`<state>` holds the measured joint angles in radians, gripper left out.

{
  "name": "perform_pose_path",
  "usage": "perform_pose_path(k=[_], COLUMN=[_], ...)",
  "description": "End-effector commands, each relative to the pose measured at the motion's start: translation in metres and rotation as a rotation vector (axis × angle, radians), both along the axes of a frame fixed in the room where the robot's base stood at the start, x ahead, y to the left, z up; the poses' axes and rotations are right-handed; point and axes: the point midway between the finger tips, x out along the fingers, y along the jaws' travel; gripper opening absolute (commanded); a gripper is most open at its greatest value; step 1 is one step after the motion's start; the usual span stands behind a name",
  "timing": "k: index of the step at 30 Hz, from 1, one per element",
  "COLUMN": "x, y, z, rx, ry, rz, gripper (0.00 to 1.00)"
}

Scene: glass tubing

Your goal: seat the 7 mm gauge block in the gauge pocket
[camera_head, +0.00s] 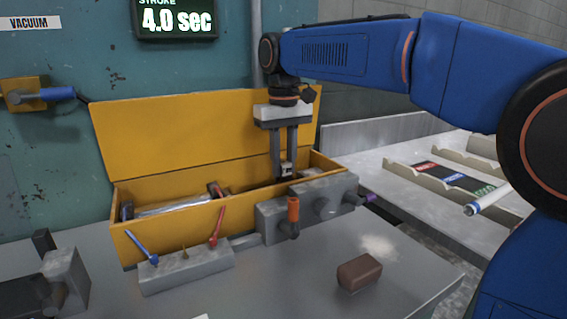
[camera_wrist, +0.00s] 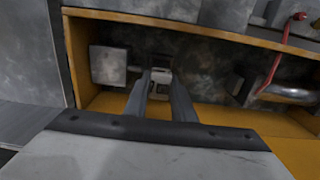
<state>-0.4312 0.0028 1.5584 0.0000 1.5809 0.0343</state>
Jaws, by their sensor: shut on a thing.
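My gripper (camera_head: 286,172) reaches down into the right part of the open yellow box (camera_head: 165,236). Its two fingers are shut on a small grey metal block, the gauge block (camera_head: 287,168), which shows small between the fingertips. In the wrist view my gripper (camera_wrist: 160,78) and the gauge block (camera_wrist: 160,76) are inside the box, above its dark floor. A dark recess (camera_wrist: 158,59) lies just beyond the fingertips; I cannot tell whether it is the gauge pocket or whether the block touches it. The fingers hide part of the block.
In the wrist view a grey block (camera_wrist: 109,66) with a short pin stands left of the fingertips. The box's raised lid (camera_head: 205,135) stands behind. A grey fixture with an orange handle (camera_head: 293,214) stands in front. A brown block (camera_head: 359,273) lies on the bench at right.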

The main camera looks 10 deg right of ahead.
Motion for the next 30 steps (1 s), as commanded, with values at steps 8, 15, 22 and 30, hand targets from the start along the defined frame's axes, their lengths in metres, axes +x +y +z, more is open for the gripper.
perform_pose_path(k=[8, 15, 22, 30], x=[0.0001, -0.0001, 0.0000, 0.0003], y=[0.0000, 0.0000, 0.0000, 0.0001], z=[-0.0065, -0.0110, -0.0109, -0.0070], rx=[0.000, 0.000, 0.000, 0.001], ry=[-0.001, 0.000, 0.000, -0.002], rz=[0.000, 0.000, 0.000, 0.000], gripper=[0.00, 0.00, 0.42, 0.42])
